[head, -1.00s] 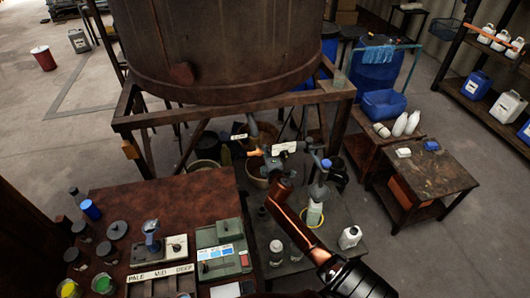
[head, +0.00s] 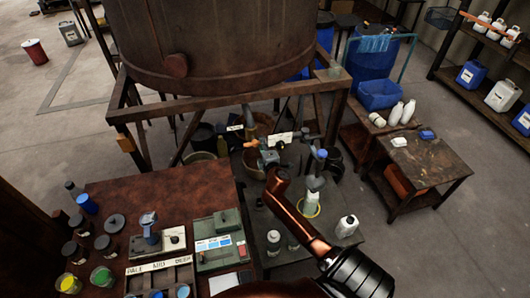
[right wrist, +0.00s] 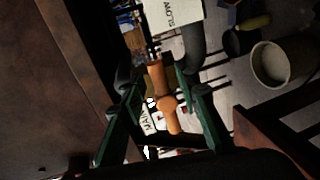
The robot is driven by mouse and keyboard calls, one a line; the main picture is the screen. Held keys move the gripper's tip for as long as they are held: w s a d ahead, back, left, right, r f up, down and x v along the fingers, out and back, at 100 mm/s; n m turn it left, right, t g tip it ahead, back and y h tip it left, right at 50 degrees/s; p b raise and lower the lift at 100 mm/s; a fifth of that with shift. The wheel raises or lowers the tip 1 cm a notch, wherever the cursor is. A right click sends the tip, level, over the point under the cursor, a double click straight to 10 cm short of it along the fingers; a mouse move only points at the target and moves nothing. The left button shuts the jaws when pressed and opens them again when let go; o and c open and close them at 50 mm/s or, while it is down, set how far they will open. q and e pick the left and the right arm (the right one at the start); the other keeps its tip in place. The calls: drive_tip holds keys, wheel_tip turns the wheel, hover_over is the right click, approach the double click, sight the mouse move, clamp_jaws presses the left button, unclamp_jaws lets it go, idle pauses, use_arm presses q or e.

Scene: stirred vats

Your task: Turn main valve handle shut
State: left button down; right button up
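The main valve handle is an orange T-shaped grip (right wrist: 166,98), lying between my right gripper's fingers in the right wrist view. A small tag partly reading "MAIN" (right wrist: 149,121) hangs beside it. In the head view the orange handle (head: 251,144) shows just left of my right gripper (head: 267,158), under the big vat. The two green fingers (right wrist: 166,108) stand apart on either side of the handle, with gaps visible, so the gripper looks open. Whether a finger touches the handle I cannot tell. My left gripper is in neither current view.
The rusty vat (head: 220,50) stands on a brown frame (head: 200,108) above the valve. A second white tag (right wrist: 175,14) and pipe are close by. Bottles (head: 347,226) stand on the dark table below. A red-brown bench (head: 150,190) with jars is at left.

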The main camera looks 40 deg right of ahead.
drive_tip(key=v, duration=1)
drive_tip(key=shift+s, duration=0.25)
drive_tip(key=shift+a, duration=0.1)
